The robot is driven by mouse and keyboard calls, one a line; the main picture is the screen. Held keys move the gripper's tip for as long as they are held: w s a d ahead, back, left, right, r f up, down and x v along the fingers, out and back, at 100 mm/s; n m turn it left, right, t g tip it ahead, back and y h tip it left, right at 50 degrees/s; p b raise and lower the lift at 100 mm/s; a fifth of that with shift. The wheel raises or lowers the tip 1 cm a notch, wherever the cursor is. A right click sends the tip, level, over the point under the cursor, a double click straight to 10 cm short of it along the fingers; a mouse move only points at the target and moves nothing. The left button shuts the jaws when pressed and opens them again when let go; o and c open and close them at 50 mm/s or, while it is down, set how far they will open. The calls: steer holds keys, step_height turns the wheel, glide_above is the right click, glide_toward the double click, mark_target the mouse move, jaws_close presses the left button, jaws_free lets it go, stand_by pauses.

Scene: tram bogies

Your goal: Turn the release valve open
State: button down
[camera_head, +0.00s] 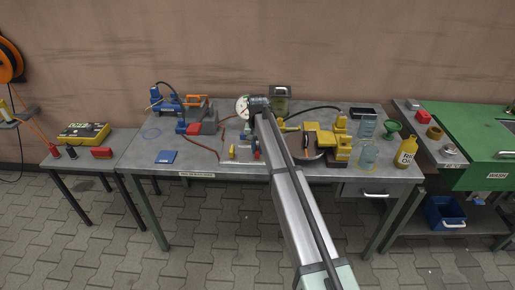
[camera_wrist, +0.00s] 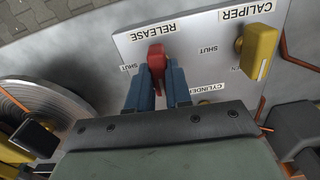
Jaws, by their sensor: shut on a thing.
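The release valve's red handle (camera_wrist: 156,55) shows in the wrist view on a white panel (camera_wrist: 205,40), beside the upside-down label RELEASE. The word SHUT stands on either side of it. My gripper (camera_wrist: 159,82) has blue fingers, one on each side of the red handle, and is shut on it. The handle runs down between the fingers, and its lower part is partly hidden. In the head view my arm covers much of the panel, and the handle is too small to make out clearly.
A yellow caliper valve handle (camera_wrist: 258,50) stands close right of the release valve. A metal disc (camera_wrist: 40,110) lies at left in the wrist view.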

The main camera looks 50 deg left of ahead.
mark_target(257, 149)
steer(key=shift+n, duration=0.4)
steer(key=c, duration=1)
jaws_free()
steer(key=shift+c, duration=0.2)
steer(key=shift+r, duration=0.1)
step_height(257, 149, up, 14)
steer(key=shift+f, duration=0.2)
